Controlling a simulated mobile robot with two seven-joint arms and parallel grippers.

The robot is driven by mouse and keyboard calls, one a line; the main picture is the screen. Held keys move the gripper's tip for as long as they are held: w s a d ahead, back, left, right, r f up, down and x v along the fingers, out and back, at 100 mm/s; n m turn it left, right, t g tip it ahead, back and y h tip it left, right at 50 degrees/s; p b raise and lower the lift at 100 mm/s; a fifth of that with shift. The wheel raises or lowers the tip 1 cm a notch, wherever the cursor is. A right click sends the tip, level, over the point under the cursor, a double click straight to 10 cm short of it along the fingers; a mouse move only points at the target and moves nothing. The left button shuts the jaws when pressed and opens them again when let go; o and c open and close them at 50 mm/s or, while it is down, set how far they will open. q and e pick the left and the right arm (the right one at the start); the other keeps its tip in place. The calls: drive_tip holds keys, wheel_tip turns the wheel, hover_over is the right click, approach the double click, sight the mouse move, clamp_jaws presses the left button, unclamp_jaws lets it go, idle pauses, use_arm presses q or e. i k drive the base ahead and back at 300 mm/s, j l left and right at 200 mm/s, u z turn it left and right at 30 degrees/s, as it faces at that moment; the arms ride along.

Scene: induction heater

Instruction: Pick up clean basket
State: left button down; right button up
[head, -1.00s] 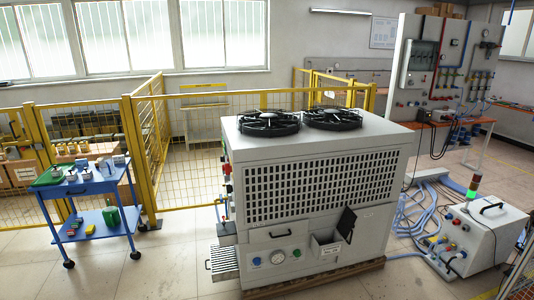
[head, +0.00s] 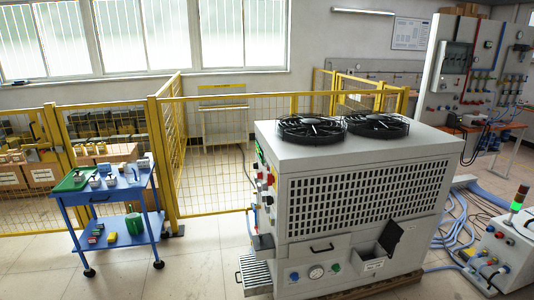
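No object can be surely told as the clean basket. A slatted metal rack or basket (head: 256,273) sticks out low at the left end of the large grey machine (head: 300,235). An open bin with a dark raised lid and a small label, too small to read, (head: 372,263) is on the machine's front. On the blue cart (head: 100,195), a green tray (head: 74,181) and several small items lie on top, and a green container (head: 134,223) stands on the lower shelf. Neither of my grippers is in view.
Yellow mesh fencing (head: 215,150) runs behind the cart and machine. Blue hoses (head: 455,235) lie on the floor right of the machine, leading towards a grey unit with a signal light (head: 507,240). The tiled floor (head: 195,265) between cart and machine is clear.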

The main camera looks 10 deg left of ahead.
sight(95, 182)
drive_tip(key=i+j+u, duration=0.1)
drive_tip(key=j, duration=0.4)
drive_tip(key=i+j+u, duration=0.1)
drive_tip(key=j, duration=0.35)
drive_tip(key=i+j+u, duration=0.1)
drive_tip(key=j, duration=0.35)
drive_tip(key=i+j+u, duration=0.1)
drive_tip(key=i+j, duration=0.2)
drive_tip(key=j, duration=0.15)
drive_tip(key=i+j+u, duration=0.1)
drive_tip(key=j, duration=0.35)
drive_tip(key=i+j+u, duration=0.1)
drive_tip(key=i+j, duration=0.15)
drive_tip(key=j, duration=0.15)
drive_tip(key=i+j+u, duration=0.1)
drive_tip(key=i+j, duration=0.15)
drive_tip(key=j, duration=0.15)
drive_tip(key=i+j, duration=0.1)
drive_tip(key=j, duration=0.2)
drive_tip(key=i+j+u, duration=0.1)
drive_tip(key=j, duration=0.25)
drive_tip(key=i+j, duration=0.15)
drive_tip(key=j, duration=0.15)
drive_tip(key=i+j, duration=0.15)
drive_tip(key=j, duration=0.15)
drive_tip(key=u, duration=0.05)
